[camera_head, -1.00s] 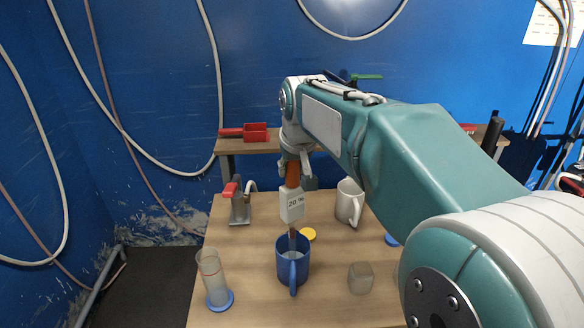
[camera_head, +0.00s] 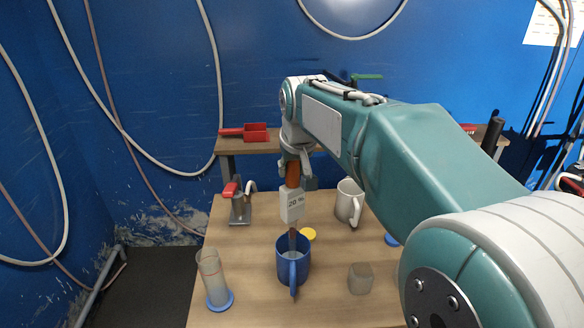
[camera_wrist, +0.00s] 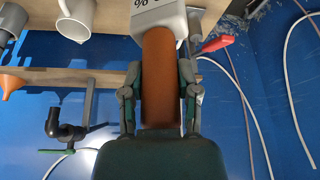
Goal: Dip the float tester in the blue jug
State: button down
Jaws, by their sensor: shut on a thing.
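The float tester has a white labelled block (camera_head: 292,205), an orange-brown handle (camera_wrist: 161,80) and a thin brown lower stem (camera_head: 292,240). My gripper (camera_head: 293,165) is shut on the handle, with a finger on each side of it in the wrist view. The blue jug (camera_head: 292,262) stands on the table directly below the tester, its handle toward the camera. The stem's lower part goes down into the jug's mouth. Its tip is hidden inside the jug, and I cannot tell how deep it reaches.
A clear cylinder on a blue base (camera_head: 214,280) stands left of the jug. A red-handled clamp (camera_head: 239,205) is at back left.

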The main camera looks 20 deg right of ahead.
jog(key=shift+r, duration=0.1)
notch_tip(320, 180, up, 15)
jog(key=shift+r, duration=0.2)
dwell(1.4)
